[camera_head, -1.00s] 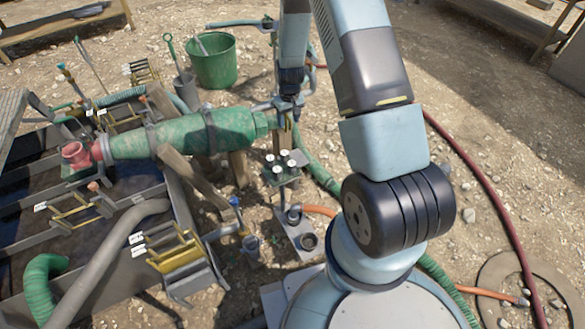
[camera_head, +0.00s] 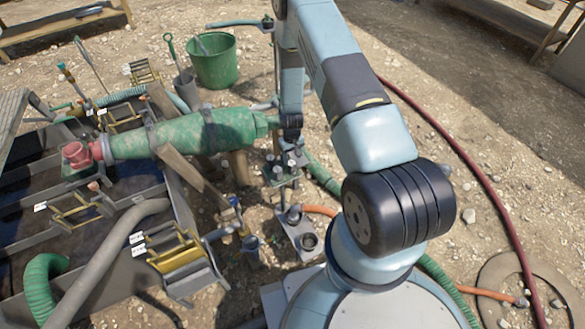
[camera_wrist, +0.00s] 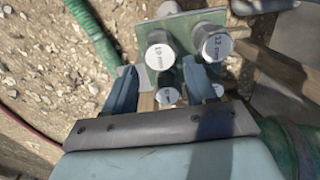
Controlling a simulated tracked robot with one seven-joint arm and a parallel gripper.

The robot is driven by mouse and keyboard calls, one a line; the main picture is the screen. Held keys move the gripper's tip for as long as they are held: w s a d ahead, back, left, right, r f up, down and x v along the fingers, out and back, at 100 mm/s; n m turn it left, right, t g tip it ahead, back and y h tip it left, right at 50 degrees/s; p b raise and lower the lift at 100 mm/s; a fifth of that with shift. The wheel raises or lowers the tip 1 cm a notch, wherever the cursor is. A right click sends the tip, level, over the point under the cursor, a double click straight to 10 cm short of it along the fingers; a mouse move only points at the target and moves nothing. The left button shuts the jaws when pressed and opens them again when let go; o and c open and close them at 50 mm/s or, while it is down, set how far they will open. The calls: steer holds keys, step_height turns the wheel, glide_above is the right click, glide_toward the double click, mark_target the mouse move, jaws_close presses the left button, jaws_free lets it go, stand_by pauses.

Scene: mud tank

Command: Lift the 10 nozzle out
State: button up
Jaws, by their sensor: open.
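The 10 nozzle, a dark cylinder with a white cap marked "10 mm" (camera_wrist: 160,60), stands in a green rack (camera_wrist: 172,30) in the wrist view. My gripper (camera_wrist: 159,70) is open, with one blue finger to each side of this nozzle in the picture; I cannot tell whether either touches it. The 12 mm nozzle (camera_wrist: 216,44) stands close on the right, just past the right finger. Two more caps show lower down between and beside the fingers, partly hidden. In the head view my gripper (camera_head: 291,153) is at the rack (camera_head: 271,177) and covers part of it.
A green cylindrical machine (camera_head: 185,134) lies just left of the rack, on wooden supports. A metal plate with dark cups (camera_head: 309,241) is in front of the rack. A green bucket (camera_head: 213,62) stands behind. A green hose (camera_head: 322,176) runs to the right.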

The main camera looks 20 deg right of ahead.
mark_target(291, 162)
steer(key=shift+w+a+f, duration=0.1)
steer(key=shift+f, duration=3.85)
steer(key=shift+c, duration=0.5)
steer(key=c, duration=0.7)
steer(key=shift+o, duration=0.2)
steer(key=shift+r, duration=0.15)
steer(key=shift+r, duration=0.3)
step_height(291, 162, up, 2)
steer(key=shift+r, duration=0.2)
steer(key=s+a+r, duration=0.2)
steer(key=s+r, duration=0.7)
steer(key=s, duration=0.4)
steer(key=shift+s+a+r, duration=0.35)
steer(key=shift+s+r, duration=0.05)
